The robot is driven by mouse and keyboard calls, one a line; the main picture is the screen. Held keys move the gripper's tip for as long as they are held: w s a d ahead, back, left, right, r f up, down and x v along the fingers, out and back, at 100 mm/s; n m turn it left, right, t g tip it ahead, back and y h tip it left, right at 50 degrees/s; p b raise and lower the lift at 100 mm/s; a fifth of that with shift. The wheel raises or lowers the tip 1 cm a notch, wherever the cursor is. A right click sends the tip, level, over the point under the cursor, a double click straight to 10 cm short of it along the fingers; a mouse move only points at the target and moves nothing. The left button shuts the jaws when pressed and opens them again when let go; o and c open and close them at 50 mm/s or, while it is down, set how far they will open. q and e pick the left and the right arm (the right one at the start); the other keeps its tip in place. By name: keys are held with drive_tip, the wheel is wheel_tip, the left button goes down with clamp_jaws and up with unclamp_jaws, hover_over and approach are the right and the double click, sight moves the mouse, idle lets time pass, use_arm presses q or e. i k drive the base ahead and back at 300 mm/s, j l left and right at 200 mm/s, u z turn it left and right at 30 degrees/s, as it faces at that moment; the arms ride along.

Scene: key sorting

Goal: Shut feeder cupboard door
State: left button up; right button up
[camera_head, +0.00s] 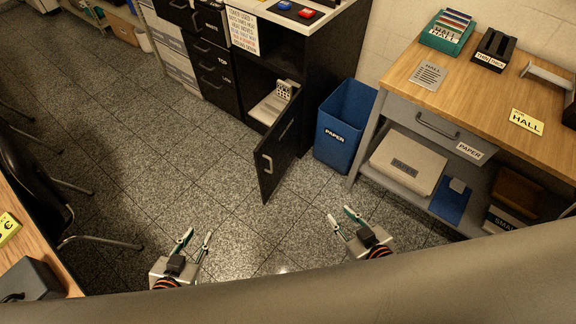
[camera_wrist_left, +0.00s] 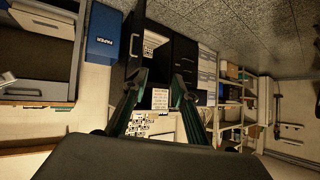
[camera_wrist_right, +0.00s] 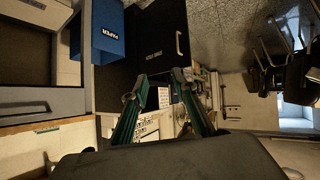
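The black feeder cupboard door (camera_head: 279,155) stands swung open from the black cabinet, with a metal handle (camera_head: 267,164) on its outer face. Inside the open cupboard, a pale device (camera_head: 272,106) sits on the cupboard floor. The door also shows in the right wrist view (camera_wrist_right: 166,38) and, edge-on, in the left wrist view (camera_wrist_left: 134,45). My left gripper (camera_head: 198,236) is open and empty, low and left of the door. My right gripper (camera_head: 341,219) is open and empty, to the right of the door and nearer to me. Neither touches the door.
A blue paper bin (camera_head: 343,128) stands just right of the cupboard. A wooden desk (camera_head: 482,82) with trays and a lower shelf is at the right. Black chairs (camera_head: 40,200) and a table are at the left. The speckled floor (camera_head: 180,150) left of the door is clear.

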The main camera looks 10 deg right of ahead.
sight(272, 156)
drive_tip(key=k+l, duration=0.15)
drive_tip(key=k, duration=0.3)
drive_tip(key=k+l, duration=0.15)
drive_tip(key=k, duration=0.3)
drive_tip(key=k+l, duration=0.1)
drive_tip(key=k, duration=0.3)
drive_tip(key=i+l+z, duration=0.25)
drive_tip(key=i, duration=0.8)
drive_tip(key=j, duration=0.1)
